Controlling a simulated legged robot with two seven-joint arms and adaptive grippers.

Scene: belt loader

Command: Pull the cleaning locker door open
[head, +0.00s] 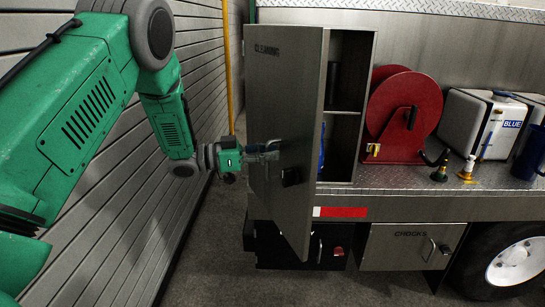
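The cleaning locker door (284,105) is a grey metal panel marked CLEANING. It stands partly open, its right edge swung out towards me, with a dark latch (291,176) near that edge. To its right the open locker (349,105) shows a shelf and something blue, mostly hidden by the door. My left gripper (268,151) is at the door's outer face, left of and above the latch. Its fingers are small and blend with the metal, so I cannot tell whether they are open, shut or touching the door. My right gripper is out of view.
Below are a CHOCKS locker (408,246) and a wheel (515,262). A slatted wall (140,220) bounds the left; floor shows below the door.

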